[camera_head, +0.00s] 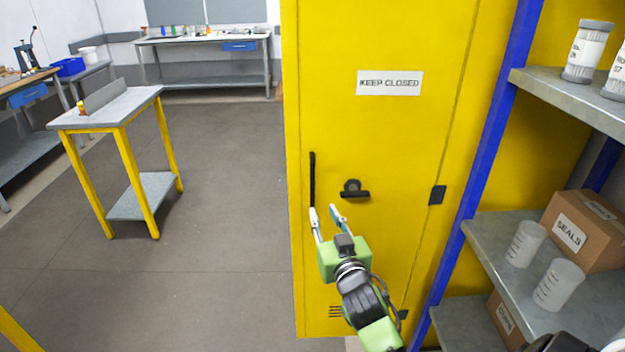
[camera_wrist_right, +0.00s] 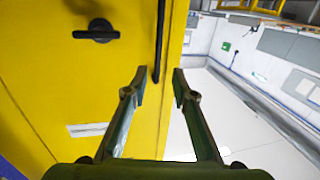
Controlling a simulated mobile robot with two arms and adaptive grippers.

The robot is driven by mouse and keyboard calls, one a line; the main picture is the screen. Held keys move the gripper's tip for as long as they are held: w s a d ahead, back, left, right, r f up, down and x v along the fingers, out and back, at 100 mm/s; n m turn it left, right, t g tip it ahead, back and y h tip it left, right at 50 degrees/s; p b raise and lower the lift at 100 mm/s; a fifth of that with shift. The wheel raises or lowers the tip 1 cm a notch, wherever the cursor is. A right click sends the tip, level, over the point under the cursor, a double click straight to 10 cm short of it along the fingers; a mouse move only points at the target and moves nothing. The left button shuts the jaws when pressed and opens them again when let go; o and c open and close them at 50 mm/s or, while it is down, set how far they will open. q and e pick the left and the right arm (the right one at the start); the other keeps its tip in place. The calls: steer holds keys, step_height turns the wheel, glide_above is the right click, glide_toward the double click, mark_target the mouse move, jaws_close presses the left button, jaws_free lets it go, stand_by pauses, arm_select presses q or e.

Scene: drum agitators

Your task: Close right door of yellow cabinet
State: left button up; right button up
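The yellow cabinet door (camera_head: 385,135) stands upright in the middle of the head view, with a "KEEP CLOSED" label (camera_head: 389,83). A thin black bar handle (camera_head: 312,180) runs near its left edge, with a black latch (camera_head: 353,190) beside it. My right gripper (camera_head: 323,210) is open and empty at the handle's lower end. In the right wrist view, the handle (camera_wrist_right: 161,35) points down between the two spread fingertips (camera_wrist_right: 160,78); contact cannot be told. How far the door stands open is unclear; the cabinet's inside is hidden. My left gripper is not in view.
A metal shelf with a blue post (camera_head: 480,170) stands close at right, holding a "SEALS" box (camera_head: 580,231) and clear beakers (camera_head: 558,285). A small yellow-legged table (camera_head: 107,107) stands at left. The grey floor (camera_head: 220,210) between it and the cabinet is free.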

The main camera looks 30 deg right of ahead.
mark_target(313, 182)
steer(key=p+x, duration=0.1)
steer(key=x, duration=0.3)
steer(key=r+x, duration=0.1)
steer(key=x, duration=0.4)
steer(key=r+p+x, duration=0.1)
steer(key=x, duration=0.3)
steer(key=shift+w+d+p, duration=0.2)
steer(key=shift+d+p, duration=0.1)
steer(key=shift+f, duration=0.1)
jaws_close()
